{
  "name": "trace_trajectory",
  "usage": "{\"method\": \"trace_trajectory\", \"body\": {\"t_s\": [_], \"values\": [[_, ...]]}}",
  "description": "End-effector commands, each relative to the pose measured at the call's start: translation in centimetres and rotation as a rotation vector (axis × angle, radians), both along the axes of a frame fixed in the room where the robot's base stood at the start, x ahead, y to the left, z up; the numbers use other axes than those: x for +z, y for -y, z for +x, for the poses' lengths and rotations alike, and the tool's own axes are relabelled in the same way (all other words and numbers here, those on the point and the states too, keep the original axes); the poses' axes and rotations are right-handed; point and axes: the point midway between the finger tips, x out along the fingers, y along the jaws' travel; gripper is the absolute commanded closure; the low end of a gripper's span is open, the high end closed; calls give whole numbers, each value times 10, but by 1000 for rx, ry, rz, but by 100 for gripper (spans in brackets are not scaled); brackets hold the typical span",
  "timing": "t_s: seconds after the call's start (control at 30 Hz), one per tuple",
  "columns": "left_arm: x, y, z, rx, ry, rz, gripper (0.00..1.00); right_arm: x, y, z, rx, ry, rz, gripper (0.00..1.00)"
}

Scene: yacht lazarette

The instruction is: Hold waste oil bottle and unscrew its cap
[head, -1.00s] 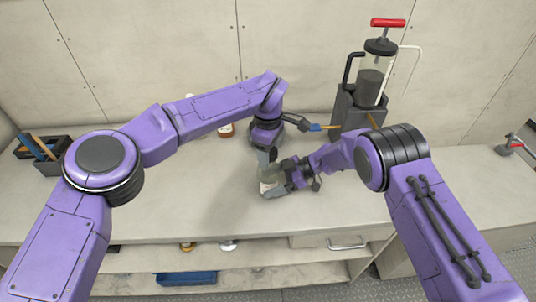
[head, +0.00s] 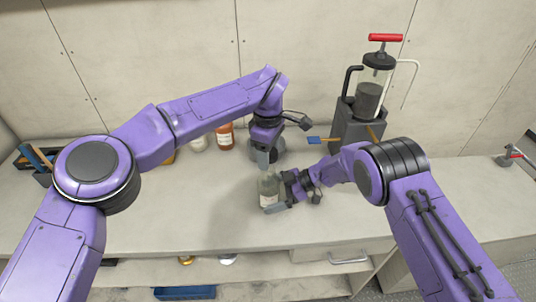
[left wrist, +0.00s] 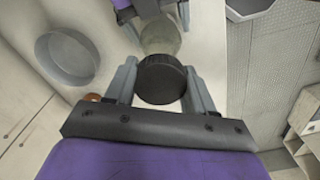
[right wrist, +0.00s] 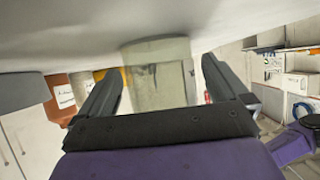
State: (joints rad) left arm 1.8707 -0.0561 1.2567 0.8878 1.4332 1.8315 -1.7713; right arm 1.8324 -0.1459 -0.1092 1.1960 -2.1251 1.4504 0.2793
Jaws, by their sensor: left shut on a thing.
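The waste oil bottle (head: 268,193) stands on the bench, a clear greenish bottle with a pale label. It also shows in the right wrist view (right wrist: 158,80). My left gripper (head: 264,164) reaches down from above, shut on the black ribbed cap (left wrist: 161,79). The cap sits over the bottle in the left wrist view; whether it is still threaded on cannot be told. My right gripper (head: 279,192) comes in from the right at bench level. Its fingers (right wrist: 163,82) stand either side of the bottle, with a gap beside each, so it is open.
An orange-brown jar (head: 225,137) and a pale jar (head: 199,144) stand behind my left arm. A grey round container (left wrist: 67,57) is near the left gripper. An oil pump with a red handle (head: 386,38) stands at the back right. The bench front (head: 170,225) is clear.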

Motion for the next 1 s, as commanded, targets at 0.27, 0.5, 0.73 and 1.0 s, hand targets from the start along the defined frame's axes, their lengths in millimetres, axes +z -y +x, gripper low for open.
{"method": "trace_trajectory", "body": {"t_s": [0.27,0.5,0.73,1.0], "values": [[0,0,0,0,0,0,88,5,11,1,-1,0,-2,0],[0,0,0,0,0,0,88,35,63,1,-4,2,0,0],[0,0,0,0,0,0,88,54,100,1,-1,0,0,0],[0,0,0,0,0,0,88,57,106,0,0,-1,0,0]]}}
